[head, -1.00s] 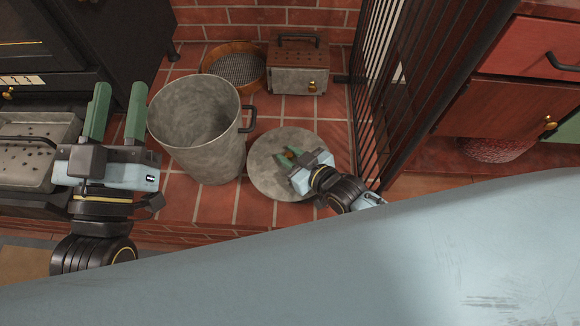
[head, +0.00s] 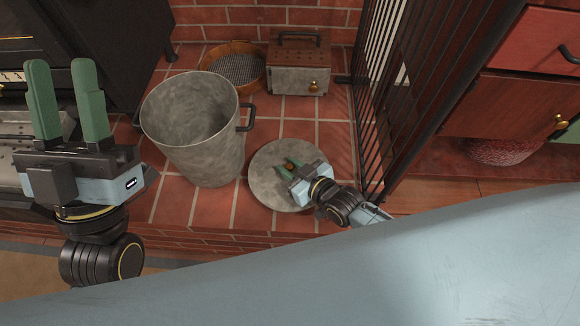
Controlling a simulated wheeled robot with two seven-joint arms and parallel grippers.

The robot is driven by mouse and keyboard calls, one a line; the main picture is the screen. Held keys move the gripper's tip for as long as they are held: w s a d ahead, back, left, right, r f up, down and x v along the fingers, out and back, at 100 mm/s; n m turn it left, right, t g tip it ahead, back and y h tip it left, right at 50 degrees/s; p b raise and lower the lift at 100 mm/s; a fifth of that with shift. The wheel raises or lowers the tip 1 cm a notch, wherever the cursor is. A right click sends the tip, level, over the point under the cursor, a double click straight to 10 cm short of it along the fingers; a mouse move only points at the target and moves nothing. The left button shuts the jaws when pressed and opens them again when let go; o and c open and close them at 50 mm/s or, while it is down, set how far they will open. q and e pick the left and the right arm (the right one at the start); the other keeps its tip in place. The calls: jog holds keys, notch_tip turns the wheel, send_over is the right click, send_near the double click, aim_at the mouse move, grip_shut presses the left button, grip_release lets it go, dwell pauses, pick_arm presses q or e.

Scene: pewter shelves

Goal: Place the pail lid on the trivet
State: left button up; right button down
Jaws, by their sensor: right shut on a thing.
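The pail lid (head: 268,185) is a round grey metal disc with a small brass-coloured knob, to the right of the grey pail (head: 195,135). My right gripper (head: 289,166) is over the lid, its green fingers shut on the knob. I cannot tell whether the lid touches the brick floor. My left gripper (head: 66,78) is open and empty at the left, its two green fingers well apart. I cannot pick out a trivet in this view. My own pale blue body hides the bottom right.
A round wooden sieve (head: 233,66) and a grey metal box (head: 298,78) with a handle stand at the back. A black bar screen (head: 392,95) stands to the right of the lid. A black stove (head: 115,60) is at the left. Brick floor (head: 300,130) shows bare behind the lid.

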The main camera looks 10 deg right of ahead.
jog(key=c, duration=1.6)
grip_release()
jog(key=shift+f, duration=0.15)
jog(key=o, duration=0.4)
